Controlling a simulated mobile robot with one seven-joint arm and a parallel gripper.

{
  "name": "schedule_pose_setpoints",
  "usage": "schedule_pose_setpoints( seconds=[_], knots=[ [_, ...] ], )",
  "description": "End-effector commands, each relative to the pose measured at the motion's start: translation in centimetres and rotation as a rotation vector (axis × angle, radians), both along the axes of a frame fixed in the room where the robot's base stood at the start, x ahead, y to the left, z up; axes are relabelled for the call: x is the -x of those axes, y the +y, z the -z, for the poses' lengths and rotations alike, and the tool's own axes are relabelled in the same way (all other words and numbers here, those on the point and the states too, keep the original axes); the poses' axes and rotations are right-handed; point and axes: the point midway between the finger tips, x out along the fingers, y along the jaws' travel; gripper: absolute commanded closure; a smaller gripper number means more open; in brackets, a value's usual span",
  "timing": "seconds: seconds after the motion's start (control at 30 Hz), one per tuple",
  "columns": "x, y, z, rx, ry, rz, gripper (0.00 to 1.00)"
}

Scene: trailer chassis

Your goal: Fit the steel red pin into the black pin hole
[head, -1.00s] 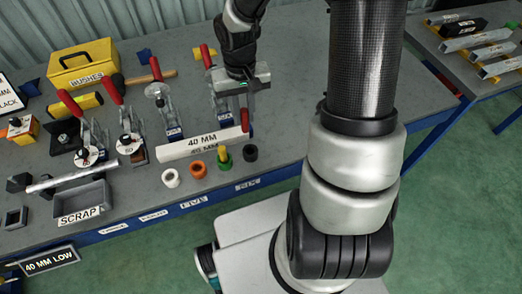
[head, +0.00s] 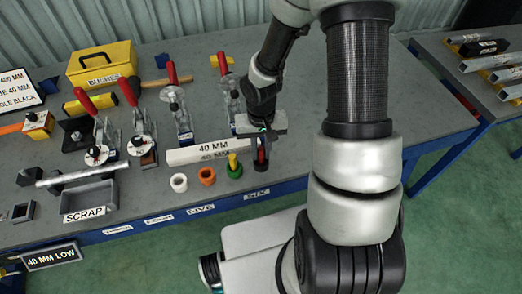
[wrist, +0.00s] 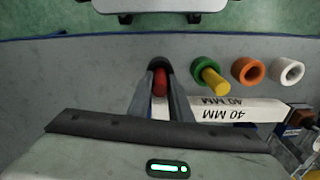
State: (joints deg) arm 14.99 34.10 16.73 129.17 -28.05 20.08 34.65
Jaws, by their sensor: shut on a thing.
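My gripper (head: 261,152) is shut on the red pin (head: 262,157) at the front of the bench. In the wrist view the red pin (wrist: 160,83) shows between the two fingers. The black pin hole (wrist: 157,63) is a dark ring of which only the far rim shows past the fingers and pin. In the head view the fingers cover most of the black ring. The pin's lower end is at the ring; I cannot tell whether it is inside the hole or just above it.
A green ring (head: 234,171) holding a yellow pin (head: 232,160) stands close beside the black one. An orange ring (head: 207,176) and a white ring (head: 179,182) follow to the left. A white 40 MM block (head: 211,150) lies behind them. Toggle clamps stand further back.

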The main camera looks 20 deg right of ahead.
Motion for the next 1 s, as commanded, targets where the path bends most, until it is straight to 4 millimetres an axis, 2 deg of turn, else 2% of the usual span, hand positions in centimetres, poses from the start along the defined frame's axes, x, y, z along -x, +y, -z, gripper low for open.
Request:
schedule_pose_setpoints(
  seconds=[0.23,0.27,0.33,0.37,0.63,0.77,1.0],
  knots=[
    [0.0,0.0,0.5,0.000,-0.001,-0.001,1.00],
    [0.0,0.0,0.3,0.000,-0.001,-0.001,0.77],
    [0.0,0.0,0.2,0.000,-0.001,-0.001,0.65],
    [0.0,0.0,0.2,0.000,-0.001,-0.001,0.63],
    [0.0,0.0,0.1,0.000,0.000,-0.001,0.63],
    [-0.1,0.0,-0.8,0.000,-0.003,0.000,0.63],
    [-0.2,-0.1,-5.6,0.001,-0.007,0.002,0.63]
  ],
)
